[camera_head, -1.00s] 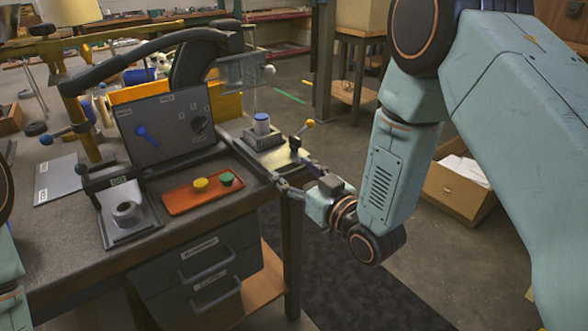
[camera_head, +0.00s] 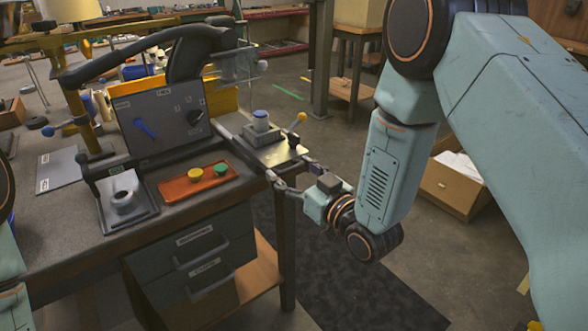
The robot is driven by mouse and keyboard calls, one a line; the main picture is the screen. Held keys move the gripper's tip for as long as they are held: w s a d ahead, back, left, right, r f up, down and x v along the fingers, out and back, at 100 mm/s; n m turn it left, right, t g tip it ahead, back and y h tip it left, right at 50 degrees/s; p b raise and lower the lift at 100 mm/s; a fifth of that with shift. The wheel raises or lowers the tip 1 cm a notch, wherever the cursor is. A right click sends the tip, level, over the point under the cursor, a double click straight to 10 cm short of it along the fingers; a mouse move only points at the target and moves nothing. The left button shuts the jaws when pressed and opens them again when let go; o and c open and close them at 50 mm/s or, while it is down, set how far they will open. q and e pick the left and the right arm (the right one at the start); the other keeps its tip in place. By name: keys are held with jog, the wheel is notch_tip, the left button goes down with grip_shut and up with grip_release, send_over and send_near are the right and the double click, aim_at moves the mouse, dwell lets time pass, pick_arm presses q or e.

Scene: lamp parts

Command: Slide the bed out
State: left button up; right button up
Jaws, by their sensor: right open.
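The bed, a pale metal plate (camera_head: 279,155), sits at the right end of the workbench and carries a grey block with a blue-capped cylinder (camera_head: 261,121). A lever with a yellow knob (camera_head: 301,117) stands at its right. My right gripper (camera_head: 286,170) is open at the bed's near right edge, with its fingers pointing left toward it. I cannot tell whether a finger touches the plate. My left arm shows only at the left edge of the picture, and its gripper is out of view.
A grey panel (camera_head: 165,124) with a blue lever stands behind an orange tray (camera_head: 172,190) holding a yellow and a green button. A grey fixture with a ring (camera_head: 123,199) is at the left. Drawers (camera_head: 205,265) lie below. Open floor and a cardboard box (camera_head: 450,188) are at the right.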

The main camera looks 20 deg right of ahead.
jog(key=shift+o, duration=0.4)
jog(key=shift+r, duration=0.1)
jog(key=v, duration=1.2)
jog(key=shift+x, duration=6.05)
